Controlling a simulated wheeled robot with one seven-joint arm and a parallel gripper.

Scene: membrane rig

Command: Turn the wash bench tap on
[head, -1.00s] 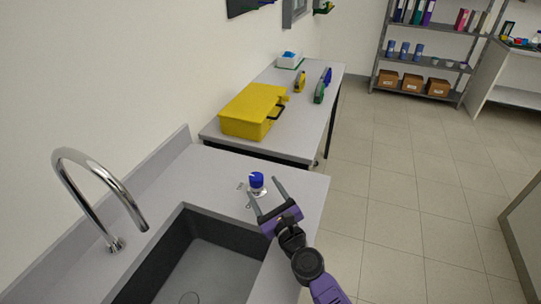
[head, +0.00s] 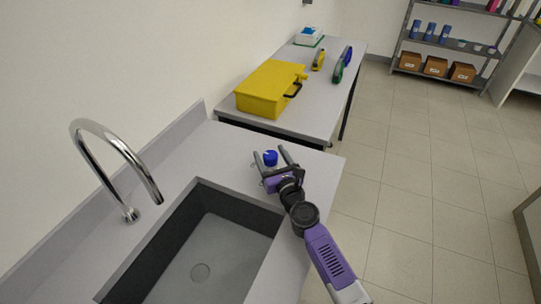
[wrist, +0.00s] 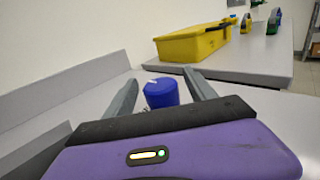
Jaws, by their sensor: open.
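The chrome gooseneck tap spout (head: 110,150) stands behind the sink on the wash bench (head: 230,150). A blue knob (head: 270,157) with a pale mark on its top stands on the bench beyond the sink's far end; it also shows in the wrist view (wrist: 161,94). My gripper (head: 270,153) is open, low over the bench at the knob. In the wrist view its fingers (wrist: 161,77) stand on either side of the knob, with a visible gap on the right. Contact on the left is unclear. The knob's base is hidden.
The dark sink basin (head: 232,240) lies left of my arm. A second table (head: 322,103) beyond the bench holds a yellow case (head: 268,92) and several small items. Open tiled floor (head: 420,170) lies to the right. A raised back edge (head: 165,155) runs along the wall.

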